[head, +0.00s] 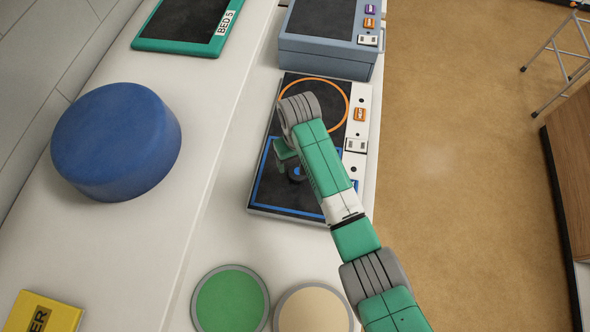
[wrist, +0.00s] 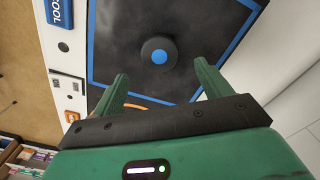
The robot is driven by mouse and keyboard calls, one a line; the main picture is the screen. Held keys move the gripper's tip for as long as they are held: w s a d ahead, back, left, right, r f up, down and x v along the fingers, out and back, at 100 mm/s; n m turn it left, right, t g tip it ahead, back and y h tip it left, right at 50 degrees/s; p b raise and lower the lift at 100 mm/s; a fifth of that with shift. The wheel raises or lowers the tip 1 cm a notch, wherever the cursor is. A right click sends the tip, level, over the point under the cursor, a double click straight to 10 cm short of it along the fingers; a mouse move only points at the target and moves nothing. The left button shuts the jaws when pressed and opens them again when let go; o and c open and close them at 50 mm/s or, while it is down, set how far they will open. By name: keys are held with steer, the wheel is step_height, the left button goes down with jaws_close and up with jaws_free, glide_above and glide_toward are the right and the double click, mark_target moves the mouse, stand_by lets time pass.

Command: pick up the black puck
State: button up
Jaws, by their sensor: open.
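The black puck (wrist: 158,58) has a blue dot on its top in the wrist view. It lies on the black panel (wrist: 115,30), inside the blue square outline. In the head view the puck (head: 297,174) is partly hidden by my arm. My gripper (wrist: 162,85) is open, with its two green fingers apart. The puck lies ahead of the fingertips in the wrist view, roughly between their lines, and nothing is held. In the head view my gripper (head: 286,158) is over the panel beside the puck, largely hidden by the wrist.
The panel's white strip (head: 360,130) carries an orange tag and a label. A grey-blue box (head: 325,52) stands behind the panel. A big blue cylinder (head: 115,140) is at left. Green (head: 230,302) and beige (head: 313,310) discs lie in front. The counter between them is clear.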

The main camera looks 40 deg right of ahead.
step_height(320, 180, down, 6)
steer(key=shift+s+r, duration=0.1)
steer(key=shift+r, duration=0.15)
steer(key=shift+c, duration=0.3)
steer(key=c, duration=1.3)
steer(key=shift+r, duration=0.6)
step_height(320, 180, up, 3)
steer(key=shift+f, duration=0.2)
steer(key=s+a, duration=0.2)
steer(key=s, duration=0.2)
steer(key=s+a+r+p, duration=0.1)
steer(key=s+a, duration=0.2)
steer(key=s, duration=0.2)
steer(key=s+a, duration=0.2)
steer(key=s, duration=0.3)
steer(key=shift+a+r, duration=0.2)
steer(key=shift+a, duration=0.15)
